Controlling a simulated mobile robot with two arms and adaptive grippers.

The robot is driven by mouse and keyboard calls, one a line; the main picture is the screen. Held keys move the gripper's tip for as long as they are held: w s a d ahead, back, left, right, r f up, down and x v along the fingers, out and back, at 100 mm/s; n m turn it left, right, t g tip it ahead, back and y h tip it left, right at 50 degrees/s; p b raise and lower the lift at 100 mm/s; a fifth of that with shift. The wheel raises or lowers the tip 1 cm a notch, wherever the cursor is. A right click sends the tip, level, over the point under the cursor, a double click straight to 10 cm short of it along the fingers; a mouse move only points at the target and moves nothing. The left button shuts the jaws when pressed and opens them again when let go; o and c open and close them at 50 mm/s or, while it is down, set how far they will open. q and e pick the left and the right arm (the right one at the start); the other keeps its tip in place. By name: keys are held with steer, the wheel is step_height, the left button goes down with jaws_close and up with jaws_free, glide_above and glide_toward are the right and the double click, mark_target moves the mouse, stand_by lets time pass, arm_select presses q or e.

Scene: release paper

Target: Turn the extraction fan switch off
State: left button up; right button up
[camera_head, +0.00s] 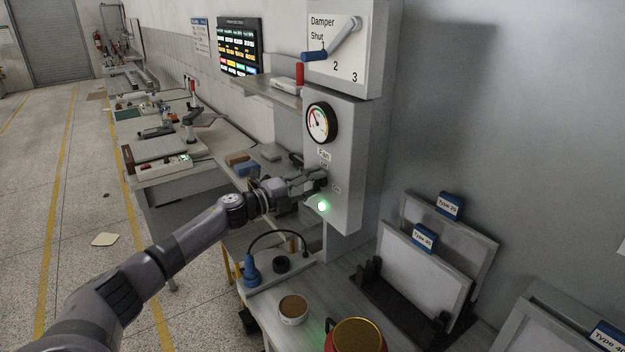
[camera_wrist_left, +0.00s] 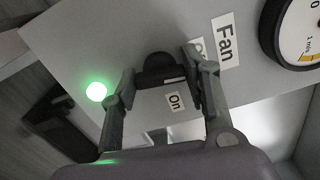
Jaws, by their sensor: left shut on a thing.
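The extraction fan switch is a black knob (camera_wrist_left: 160,68) on the grey control box (camera_head: 347,150). The "Fan" label (camera_head: 324,154) is above it, and the "On" label (camera_wrist_left: 174,101) is beside it. Another label (camera_wrist_left: 196,45) is partly hidden by a finger. My left gripper (camera_head: 317,184) is at the box front, and the wrist view shows its two fingers (camera_wrist_left: 161,76) on either side of the knob, shut on it. A green lamp (camera_head: 323,206) below the switch is lit. My right gripper is not in view.
A dial gauge (camera_head: 321,122) and a damper lever (camera_head: 343,41) are above the switch. A workbench (camera_head: 262,315) below holds a blue tool (camera_head: 250,270), a tan-topped round container (camera_head: 293,309) and a red-and-gold container (camera_head: 356,338). Framed panels (camera_head: 425,265) stand at right.

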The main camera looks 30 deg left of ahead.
arm_select(q)
steer(key=shift+n+p, duration=0.3)
steer(key=shift+n, duration=0.5)
steer(key=o, duration=1.2)
steer(key=shift+c, duration=0.2)
steer(key=v, duration=1.2)
steer(key=shift+a+f, duration=0.1)
